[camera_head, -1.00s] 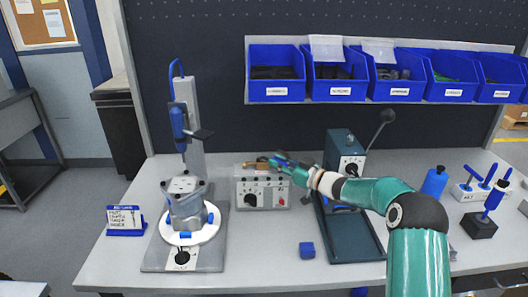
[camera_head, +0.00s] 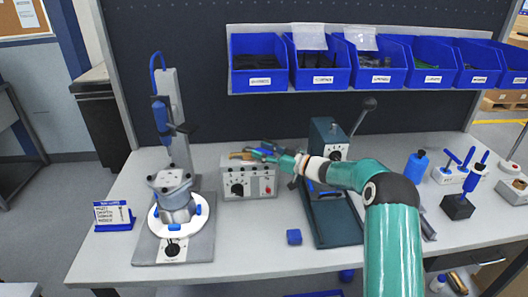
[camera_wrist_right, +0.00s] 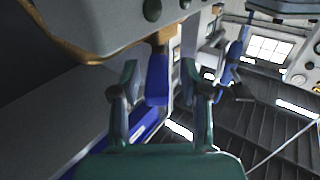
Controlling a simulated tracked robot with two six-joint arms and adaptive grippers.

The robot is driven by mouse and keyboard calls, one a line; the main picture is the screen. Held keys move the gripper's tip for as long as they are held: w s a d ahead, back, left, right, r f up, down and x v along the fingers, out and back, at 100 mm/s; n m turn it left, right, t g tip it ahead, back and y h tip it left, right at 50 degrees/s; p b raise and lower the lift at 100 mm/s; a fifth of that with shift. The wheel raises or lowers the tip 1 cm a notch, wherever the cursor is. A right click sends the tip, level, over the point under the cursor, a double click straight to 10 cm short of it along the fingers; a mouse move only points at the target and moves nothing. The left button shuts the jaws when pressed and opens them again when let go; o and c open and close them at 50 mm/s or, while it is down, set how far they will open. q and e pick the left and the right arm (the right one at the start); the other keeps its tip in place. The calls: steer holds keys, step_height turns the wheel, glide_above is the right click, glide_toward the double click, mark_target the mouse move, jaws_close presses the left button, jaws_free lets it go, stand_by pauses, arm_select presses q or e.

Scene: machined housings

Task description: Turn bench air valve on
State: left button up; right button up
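The air valve is a brass fitting (camera_head: 240,155) on top of the grey control box (camera_head: 250,184) near the back of the bench. In the right wrist view its blue lever handle (camera_wrist_right: 157,78) hangs from a brass stem (camera_wrist_right: 165,36). My right gripper (camera_head: 268,152) is at the top of the box, beside the valve. In the wrist view this gripper (camera_wrist_right: 159,72) is open, with the lever between its two fingers and gaps visible on both sides. In the head view the fingers partly hide the lever. My left gripper is not in view.
A fixture with a machined housing (camera_head: 172,186) stands left of the box. A green press (camera_head: 329,139) stands close to its right, behind my right forearm. A small blue block (camera_head: 294,237) lies on the bench (camera_head: 255,252) in front. Blue bins (camera_head: 262,65) hang above.

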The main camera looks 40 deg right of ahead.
steer(key=shift+s+d, duration=0.1)
steer(key=v, duration=1.2)
steer(key=shift+f, duration=0.15)
steer(key=shift+c, duration=0.2)
